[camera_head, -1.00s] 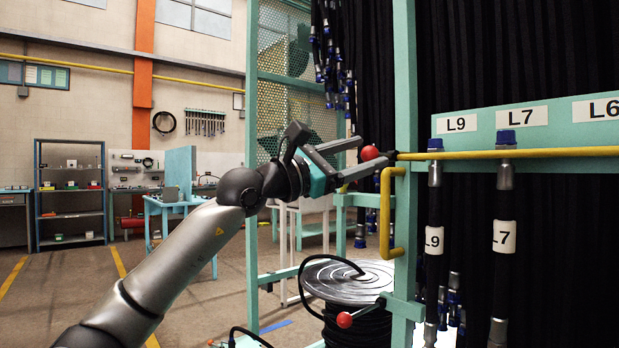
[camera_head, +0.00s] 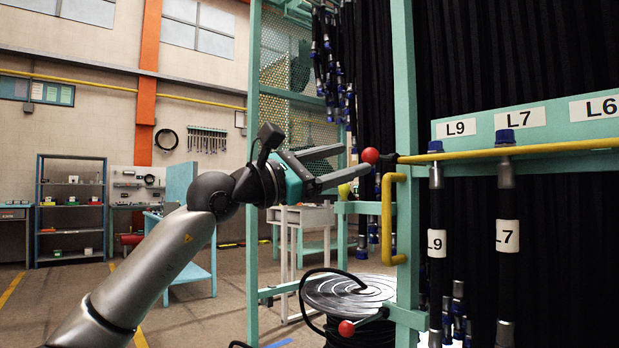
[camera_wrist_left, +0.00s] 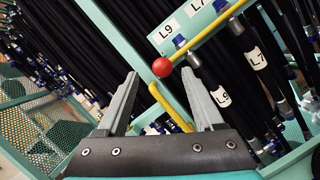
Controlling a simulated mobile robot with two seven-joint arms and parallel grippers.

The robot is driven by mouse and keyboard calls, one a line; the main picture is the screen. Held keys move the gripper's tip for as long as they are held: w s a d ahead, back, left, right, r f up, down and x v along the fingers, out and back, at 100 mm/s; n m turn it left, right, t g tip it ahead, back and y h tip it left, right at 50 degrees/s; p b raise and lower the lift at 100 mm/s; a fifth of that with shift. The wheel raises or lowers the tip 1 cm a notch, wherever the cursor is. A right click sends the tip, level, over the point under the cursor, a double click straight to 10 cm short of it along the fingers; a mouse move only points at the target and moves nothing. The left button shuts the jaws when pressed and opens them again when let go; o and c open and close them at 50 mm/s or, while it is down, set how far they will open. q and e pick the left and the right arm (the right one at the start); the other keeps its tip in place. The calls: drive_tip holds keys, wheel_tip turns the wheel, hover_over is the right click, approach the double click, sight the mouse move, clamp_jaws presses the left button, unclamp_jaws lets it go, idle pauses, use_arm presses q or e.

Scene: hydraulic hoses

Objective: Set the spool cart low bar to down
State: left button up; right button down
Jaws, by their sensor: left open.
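My left gripper (camera_head: 356,161) is open and empty, its fingertips just left of an upper red ball (camera_head: 370,155). This ball ends a long yellow bar (camera_head: 470,154) running level in front of the hoses. In the left wrist view the ball (camera_wrist_left: 162,67) appears between the fingertips; contact is not visible. A lower red ball (camera_head: 346,328) ends a short dark bar by the teal post, in front of the hose spool (camera_head: 350,290), well below the gripper. This may be the low bar; I cannot tell for sure. My right gripper is not in view.
A teal frame post (camera_head: 406,120) and a yellow bent handle (camera_head: 386,215) stand close to the gripper's right. Open floor lies left, before a shelf (camera_head: 70,210).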

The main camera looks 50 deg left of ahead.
use_arm(q)
drive_tip(key=shift+s+a+f+b, duration=0.1)
drive_tip(key=shift+s+f+b, duration=0.15)
drive_tip(key=shift+s+b, duration=0.25)
drive_tip(key=shift+v, duration=2.6)
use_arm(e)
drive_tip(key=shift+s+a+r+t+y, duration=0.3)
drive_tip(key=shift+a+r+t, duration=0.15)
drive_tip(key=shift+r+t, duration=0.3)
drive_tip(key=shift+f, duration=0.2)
